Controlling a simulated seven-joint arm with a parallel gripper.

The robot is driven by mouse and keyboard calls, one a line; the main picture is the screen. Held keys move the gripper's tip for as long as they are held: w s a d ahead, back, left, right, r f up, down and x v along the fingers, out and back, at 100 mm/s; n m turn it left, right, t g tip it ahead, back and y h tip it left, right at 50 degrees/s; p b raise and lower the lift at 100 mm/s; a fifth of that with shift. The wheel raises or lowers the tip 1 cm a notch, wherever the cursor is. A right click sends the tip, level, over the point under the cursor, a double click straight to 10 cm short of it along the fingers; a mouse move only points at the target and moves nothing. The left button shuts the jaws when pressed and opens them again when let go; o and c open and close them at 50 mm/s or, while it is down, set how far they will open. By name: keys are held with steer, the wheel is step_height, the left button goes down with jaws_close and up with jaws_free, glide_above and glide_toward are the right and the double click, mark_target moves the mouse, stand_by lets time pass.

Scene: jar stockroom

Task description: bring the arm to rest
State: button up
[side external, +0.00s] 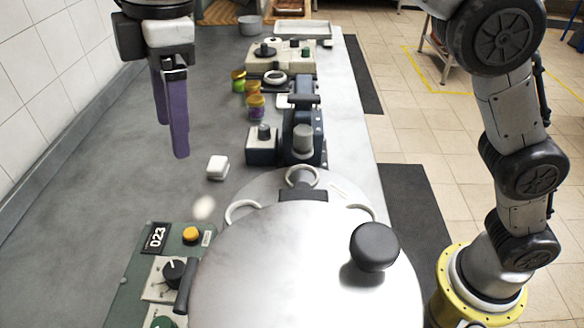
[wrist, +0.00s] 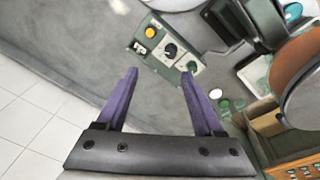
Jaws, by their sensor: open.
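My gripper (side external: 171,138) hangs at the upper left of the side view, above the grey counter (side external: 105,175). Its two purple fingers point down and are spread apart.
A large metal vessel (side external: 270,265) with a black knob (side external: 375,247) fills the front. Beside it is a green control panel (side external: 140,285), also in the wrist view (wrist: 178,58). A white block (side external: 217,167), small colourful jars (side external: 255,107) and machines (side external: 282,58) stand beyond. Tiled wall is left.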

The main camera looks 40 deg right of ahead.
steer(key=s+d+r+m+t, duration=0.1)
steer(key=s+d+r+m, duration=0.1)
steer(key=d, duration=0.6)
steer(key=s+d+r+m+t, duration=0.1)
steer(key=s+d+m, duration=0.15)
steer(key=d, duration=0.65)
steer(key=s+d+r+m, duration=0.2)
steer(key=d+m, duration=0.1)
steer(key=d, duration=0.5)
steer(key=s+d+f+m+t, duration=0.2)
steer(key=s+d+f+m, duration=0.3)
steer(key=s+d+f, duration=0.4)
steer(key=s+f+m+h, duration=0.1)
steer(key=s+f+m, duration=0.2)
steer(key=f, duration=0.6)
steer(key=shift+s+d, duration=0.3)
steer(key=shift+s, duration=0.4)
